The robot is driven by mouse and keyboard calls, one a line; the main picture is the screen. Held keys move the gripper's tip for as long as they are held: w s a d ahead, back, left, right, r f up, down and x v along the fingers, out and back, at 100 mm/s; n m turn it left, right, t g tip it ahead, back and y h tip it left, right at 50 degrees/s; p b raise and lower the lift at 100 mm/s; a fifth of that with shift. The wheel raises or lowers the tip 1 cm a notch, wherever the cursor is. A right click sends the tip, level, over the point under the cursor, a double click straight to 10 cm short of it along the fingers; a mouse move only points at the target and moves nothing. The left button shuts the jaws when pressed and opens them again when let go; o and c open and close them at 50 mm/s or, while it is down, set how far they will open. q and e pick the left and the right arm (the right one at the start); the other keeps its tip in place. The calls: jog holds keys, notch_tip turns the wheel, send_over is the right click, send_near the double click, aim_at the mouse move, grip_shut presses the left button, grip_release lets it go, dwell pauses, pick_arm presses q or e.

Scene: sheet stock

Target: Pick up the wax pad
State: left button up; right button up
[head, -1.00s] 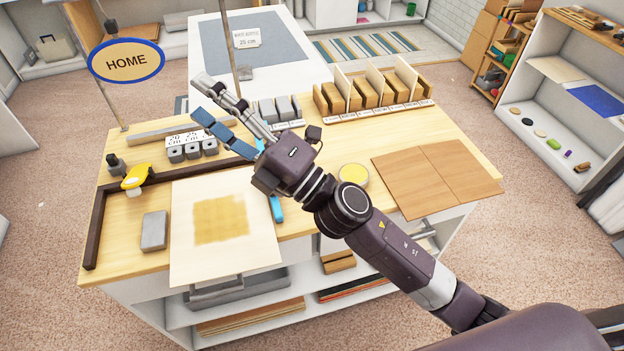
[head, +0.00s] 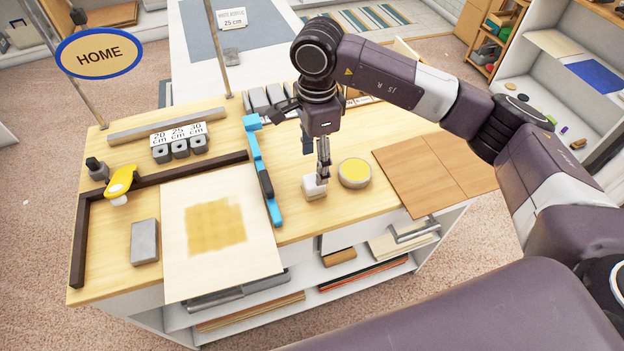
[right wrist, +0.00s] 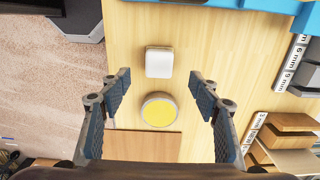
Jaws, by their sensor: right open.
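The wax pad, a small white block with rounded corners (head: 314,188), lies on the wooden bench top (head: 310,225), just left of a round tin with a yellow top (head: 355,172). In the right wrist view the pad (right wrist: 159,62) is fully visible, with the tin (right wrist: 159,111) below it. My right gripper (head: 315,165) points down over the pad, partly covering it in the head view. Its fingers are spread wide and empty in the right wrist view (right wrist: 160,82); the pad appears beyond their tips, apart from them. My left gripper is not in view.
A blue bar tool (head: 255,160) lies left of the pad. A pale sheet with a yellow patch (head: 175,270) lies farther left, beside a grey block (head: 145,242). Brown panels (head: 425,170) lie right of the tin. Several grey blocks (head: 180,148) stand behind.

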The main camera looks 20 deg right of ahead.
aim_at(314, 180)
jog(key=shift+d+f, duration=0.25)
jog(key=f+p, duration=0.1)
jog(key=f, duration=0.1)
jog(key=f+p, duration=0.1)
jog(key=f, duration=0.1)
jog(key=f+p, duration=0.1)
jog(key=f, duration=0.1)
jog(key=shift+s+a+f, duration=0.1)
jog(key=shift+a+f, duration=0.05)
jog(key=shift+a, duration=0.2)
jog(key=shift+f, duration=0.35)
jog(key=shift+c, duration=0.4)
jog(key=c, duration=1.3)
